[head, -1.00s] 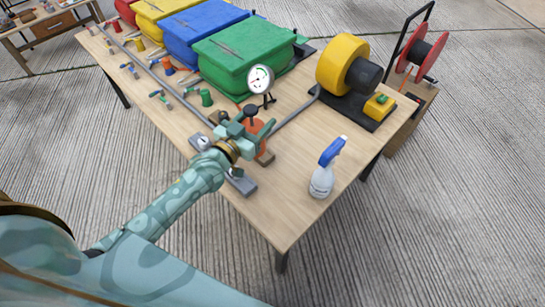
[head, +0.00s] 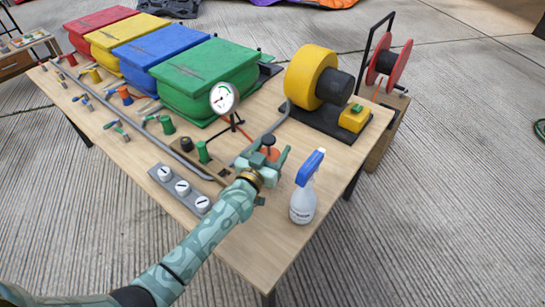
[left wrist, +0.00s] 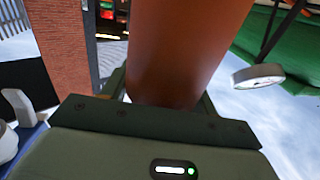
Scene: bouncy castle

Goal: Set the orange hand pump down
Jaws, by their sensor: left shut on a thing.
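The orange hand pump (head: 271,154) is mostly hidden behind my left gripper (head: 264,164) in the head view; a bit of orange body and a dark knob on top show. The gripper is shut on it, over the front part of the wooden table. In the left wrist view the pump's orange barrel (left wrist: 182,50) fills the space between the fingers, looking upright. Its base is hidden, so I cannot tell whether it touches the table. My right gripper is not in view.
A spray bottle (head: 304,188) stands close right of the gripper. A round gauge (head: 224,98) stands behind, a three-dial strip (head: 180,188) lies left. Bare tabletop (head: 250,237) lies in front.

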